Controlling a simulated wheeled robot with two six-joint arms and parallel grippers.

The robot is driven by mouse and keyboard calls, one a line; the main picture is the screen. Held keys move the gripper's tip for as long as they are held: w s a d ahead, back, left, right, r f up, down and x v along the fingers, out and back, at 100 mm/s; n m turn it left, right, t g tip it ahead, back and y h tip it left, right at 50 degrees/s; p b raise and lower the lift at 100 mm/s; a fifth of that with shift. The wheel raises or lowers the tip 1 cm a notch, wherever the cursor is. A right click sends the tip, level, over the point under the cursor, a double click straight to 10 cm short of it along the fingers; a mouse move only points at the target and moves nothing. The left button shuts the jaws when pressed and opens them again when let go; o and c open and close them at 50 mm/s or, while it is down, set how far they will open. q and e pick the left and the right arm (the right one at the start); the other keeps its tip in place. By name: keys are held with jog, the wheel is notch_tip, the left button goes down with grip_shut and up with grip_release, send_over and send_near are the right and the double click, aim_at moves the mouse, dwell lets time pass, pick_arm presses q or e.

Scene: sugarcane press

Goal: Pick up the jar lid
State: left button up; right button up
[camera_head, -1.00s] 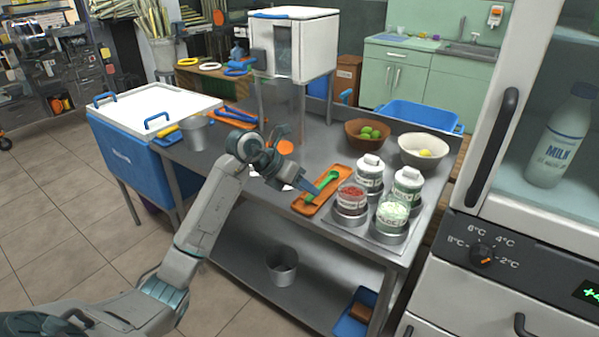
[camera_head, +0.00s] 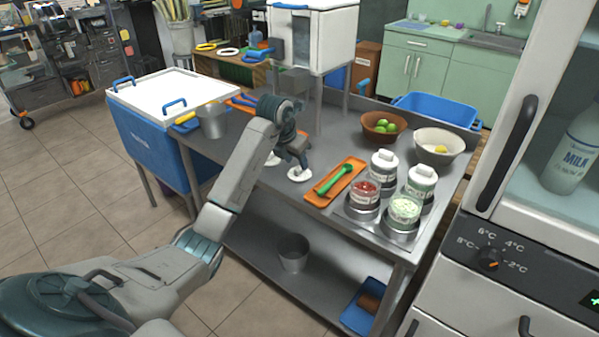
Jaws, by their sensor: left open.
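Two small white discs that look like jar lids lie on the steel table (camera_head: 248,180). The nearer lid (camera_head: 300,174) is right below one fingertip of my left gripper (camera_head: 290,155). The farther lid (camera_head: 272,160) is partly hidden by the gripper. My left gripper is open and points down, with nothing seen between its fingers; whether it touches the nearer lid I cannot tell. My right gripper is out of view.
An orange tray (camera_head: 316,200) with a green-handled tool (camera_head: 336,180) lies between gripper and jars. A brown bowl of limes (camera_head: 372,136) and a pale bowl (camera_head: 437,157) stand behind. A metal pot (camera_head: 213,124) is left; the press machine (camera_head: 322,42) stands behind the gripper.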

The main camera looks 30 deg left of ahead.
aim_at(300, 171)
pick_arm(q)
jog(key=shift+x, duration=1.45)
grip_shut()
jog(key=shift+r, duration=0.15)
